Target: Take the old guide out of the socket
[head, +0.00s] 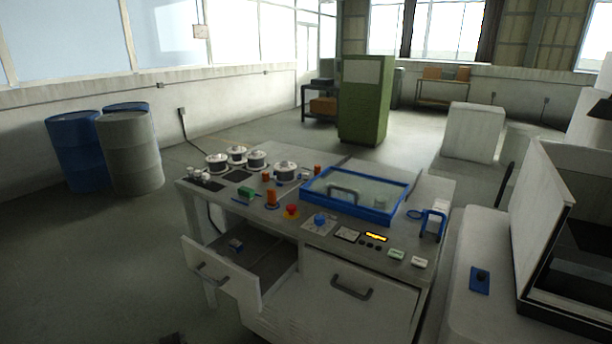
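The worktop (225,207) of a grey-white machine cabinet stands in front of me. An orange-brown cylinder (271,198) stands upright near its front left, with a smaller orange piece (269,177) behind it. I cannot tell whether either is the old guide, and no socket can be made out for certain. A blue-framed clear lid (341,207) with a grey handle lies shut over the right part of the worktop. Neither of my grippers is in view.
The left drawer (221,275) stands open with a small blue item (236,245) inside; the right drawer (345,300) is shut. Barrels (130,150) stand left. The left floor is clear.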

